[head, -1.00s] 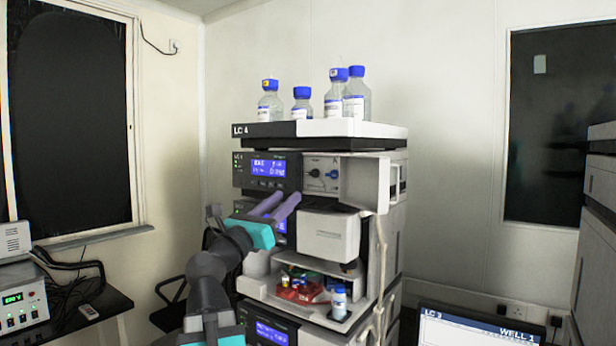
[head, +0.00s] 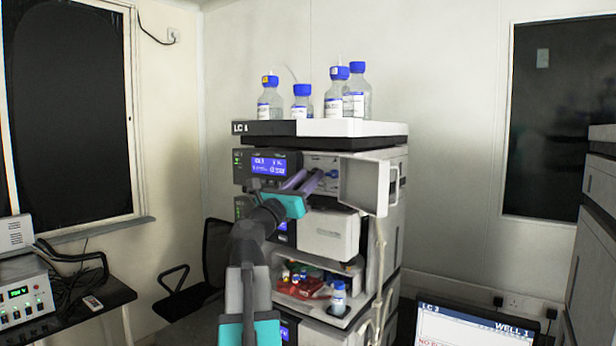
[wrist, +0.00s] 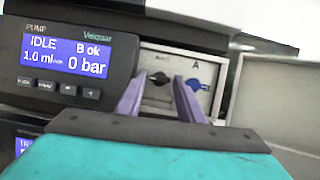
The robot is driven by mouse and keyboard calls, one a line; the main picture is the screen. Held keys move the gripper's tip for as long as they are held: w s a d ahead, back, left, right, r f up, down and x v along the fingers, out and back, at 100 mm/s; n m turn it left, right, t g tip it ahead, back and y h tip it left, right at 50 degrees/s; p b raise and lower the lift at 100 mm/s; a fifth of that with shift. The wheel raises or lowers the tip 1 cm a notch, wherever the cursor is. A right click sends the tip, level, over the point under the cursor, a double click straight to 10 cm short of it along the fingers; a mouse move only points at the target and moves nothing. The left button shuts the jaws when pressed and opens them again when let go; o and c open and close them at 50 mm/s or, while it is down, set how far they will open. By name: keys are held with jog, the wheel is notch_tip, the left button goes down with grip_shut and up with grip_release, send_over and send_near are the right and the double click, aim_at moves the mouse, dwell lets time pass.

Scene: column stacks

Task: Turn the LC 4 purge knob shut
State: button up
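The LC 4 stack (head: 345,129) stands in the middle, its pump panel facing me. In the wrist view the panel has a black knob (wrist: 157,79) and a blue knob (wrist: 194,86) near the letter A; I cannot read which is marked purge. The blue knob also shows in the head view (head: 334,174); the black one is hidden there behind my fingers. My gripper (wrist: 159,88) is open, its purple fingers apart, pointing at the panel with the black knob seen between their tips. Contact cannot be told. In the head view my gripper (head: 309,178) is at the panel.
The pump display (wrist: 68,54) reads idle and 0 bar, left of the knobs. An open door (head: 364,186) sticks out right of the panel. Several blue-capped bottles (head: 361,100) stand on top. Below are a white module (head: 331,232) and a tray with small items (head: 309,287).

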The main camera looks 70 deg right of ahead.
jog(key=c, duration=0.8)
jog(key=shift+f+m+b, duration=0.1)
jog(key=shift+m+b, duration=0.4)
jog(key=shift+b, duration=0.1)
jog(key=m+g+b, duration=0.1)
jog(key=m+b, duration=0.2)
jog(key=shift+w+d+g+y, duration=0.2)
jog(key=shift+g+y, duration=0.1)
jog(key=shift+g, duration=0.1)
jog(key=m+g+y+b, duration=0.1)
jog(key=m+b, duration=0.1)
jog(key=m, duration=0.2)
jog(key=m+g+y+b, duration=0.1)
jog(key=m+y+b, duration=0.1)
jog(key=m, duration=0.3)
jog(key=m+g+y+b, duration=0.1)
jog(key=m+g+b, duration=0.1)
jog(key=m+b, duration=0.1)
jog(key=shift+w+r+m+y+b, duration=0.3)
jog(key=shift+w+r+m+y, duration=0.1)
jog(key=shift+m, duration=0.3)
jog(key=m+y, duration=0.1)
jog(key=m, duration=0.2)
jog(key=m+y+b, duration=0.1)
jog(key=m, duration=0.1)
jog(key=shift+s+r+m+b, duration=0.1)
jog(key=shift+r+m+b, duration=0.1)
jog(key=shift+m+b, duration=0.15)
